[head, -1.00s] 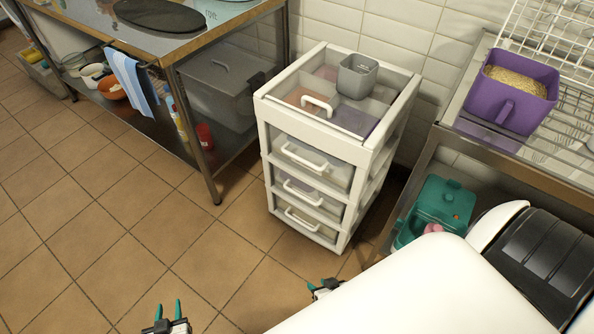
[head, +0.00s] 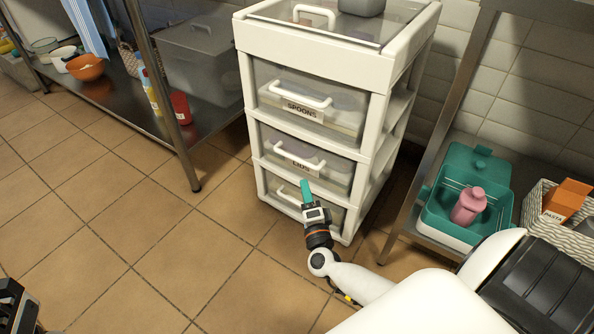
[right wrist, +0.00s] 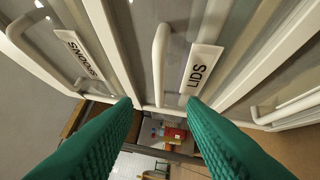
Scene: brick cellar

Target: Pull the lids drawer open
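The lids drawer (head: 330,171) is the middle drawer of a white drawer unit and looks closed. Its white bar handle (head: 299,159) has a "LIDS" label, also readable in the right wrist view (right wrist: 201,70). My right gripper (head: 306,188) is just in front of and slightly below this handle in the head view. In the right wrist view its teal fingers (right wrist: 160,108) are spread apart and empty. The handle (right wrist: 160,62) stands ahead, lined up with the gap; contact cannot be told. At the lower left edge, a dark part of my left gripper (head: 18,305) shows, its fingers not visible.
The spoons drawer (head: 340,118) is above and another drawer (head: 283,192) below, both closed. A steel table leg (head: 165,100) stands left. A right-hand shelf holds a teal crate (head: 445,215) with a pink bottle (head: 468,206). Tiled floor in front is clear.

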